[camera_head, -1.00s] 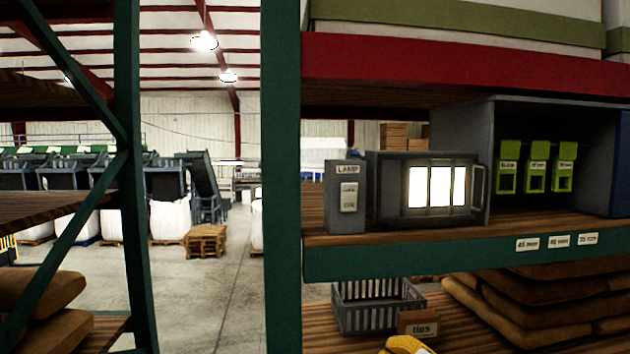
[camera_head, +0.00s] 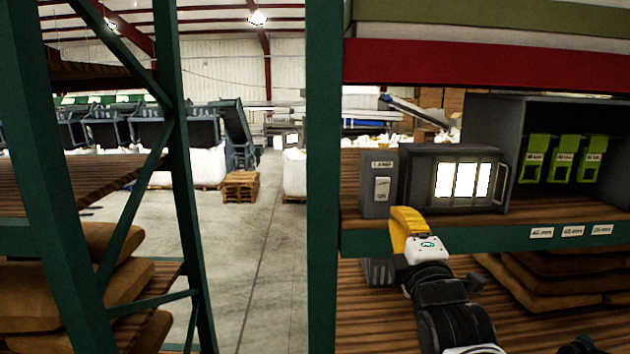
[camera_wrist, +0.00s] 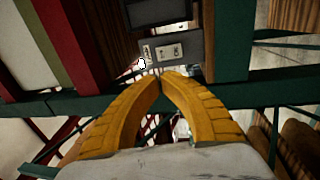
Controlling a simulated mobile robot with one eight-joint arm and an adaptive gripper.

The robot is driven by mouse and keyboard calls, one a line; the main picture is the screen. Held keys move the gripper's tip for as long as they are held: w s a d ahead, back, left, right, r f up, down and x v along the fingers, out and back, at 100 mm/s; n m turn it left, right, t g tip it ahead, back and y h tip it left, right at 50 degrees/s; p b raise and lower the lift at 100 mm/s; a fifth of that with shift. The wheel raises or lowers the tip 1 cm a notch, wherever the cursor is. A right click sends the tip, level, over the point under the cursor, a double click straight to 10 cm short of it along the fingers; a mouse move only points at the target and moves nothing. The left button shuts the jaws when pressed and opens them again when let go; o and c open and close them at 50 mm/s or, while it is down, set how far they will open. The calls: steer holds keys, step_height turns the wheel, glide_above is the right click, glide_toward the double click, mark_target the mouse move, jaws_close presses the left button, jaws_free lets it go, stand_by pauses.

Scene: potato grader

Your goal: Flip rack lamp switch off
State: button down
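The grey switch box (camera_head: 377,208) labelled LAMP stands on the upper shelf, with a pale switch (camera_head: 382,188) on its front. The lit lamp (camera_head: 462,180) beside it glows white behind bars. My gripper (camera_head: 405,212) has yellow fingers and is in front of the shelf edge, just below and right of the switch box. In the wrist view the fingertips (camera_wrist: 161,75) meet and hold nothing. The switch (camera_wrist: 168,50) shows just beyond them in that view. A gap to it seems to remain, but its size is hard to tell. I cannot read the switch's position.
The green shelf edge (camera_head: 440,239) runs below the lamp, and a green upright (camera_head: 322,180) stands to the left. Green tags (camera_head: 564,158) hang in a grey cabinet (camera_head: 488,135) at right. Sacks (camera_head: 560,275) lie on the lower shelf.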

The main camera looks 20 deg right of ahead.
mark_target(380, 180)
steer(key=p+x, duration=0.2)
steer(key=x, duration=1.2)
steer(key=shift+w+d+r, duration=0.1)
steer(key=shift+w+r, duration=0.15)
steer(key=shift+w, duration=0.15)
